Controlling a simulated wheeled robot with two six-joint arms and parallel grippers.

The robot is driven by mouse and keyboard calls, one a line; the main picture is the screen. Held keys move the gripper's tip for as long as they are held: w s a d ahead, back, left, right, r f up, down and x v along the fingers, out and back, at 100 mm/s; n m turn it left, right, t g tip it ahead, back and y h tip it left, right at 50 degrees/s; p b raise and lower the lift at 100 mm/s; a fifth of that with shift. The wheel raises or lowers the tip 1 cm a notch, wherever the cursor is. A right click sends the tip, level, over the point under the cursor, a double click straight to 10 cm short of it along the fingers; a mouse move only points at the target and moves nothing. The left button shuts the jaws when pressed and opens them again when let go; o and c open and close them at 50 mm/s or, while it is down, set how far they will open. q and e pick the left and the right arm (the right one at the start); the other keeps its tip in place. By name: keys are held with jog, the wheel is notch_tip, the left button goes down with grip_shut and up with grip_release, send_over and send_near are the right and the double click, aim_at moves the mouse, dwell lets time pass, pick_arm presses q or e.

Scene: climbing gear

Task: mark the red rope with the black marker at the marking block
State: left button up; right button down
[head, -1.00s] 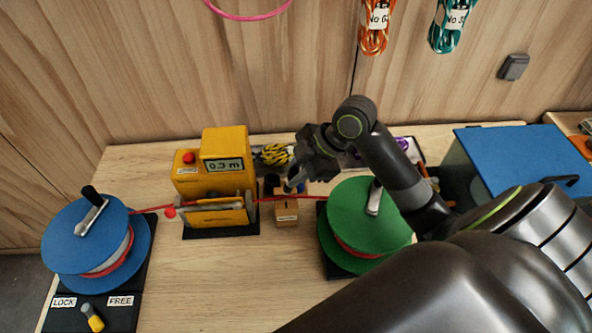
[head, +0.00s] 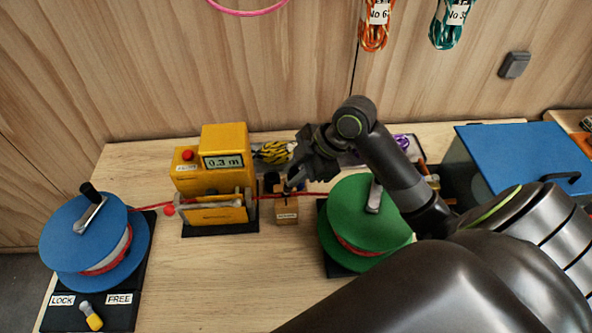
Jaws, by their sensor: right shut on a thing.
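The red rope (head: 265,197) runs from the blue reel (head: 70,238) through the yellow length meter (head: 222,172) and over the wooden marking block (head: 287,212) to the green reel (head: 352,212). My right gripper (head: 290,184) is at the top of the marking block, shut on a small dark thing that looks like the black marker; the fingers mostly hide it. I cannot tell whether its tip touches the rope. My left gripper is not in view.
A grey tray behind holds a yellow-black rope bundle (head: 273,152) and a purple one (head: 402,142). A yellow-tipped lever (head: 91,316) sits between LOCK and FREE labels. A blue-lidded box (head: 520,150) stands at right. The front middle of the table is clear.

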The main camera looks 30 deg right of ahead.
dwell(0.5)
notch_tip(320, 180, up, 8)
jog(key=p, duration=0.7)
jog(key=shift+r+p, duration=0.1)
jog(key=shift+p, duration=0.3)
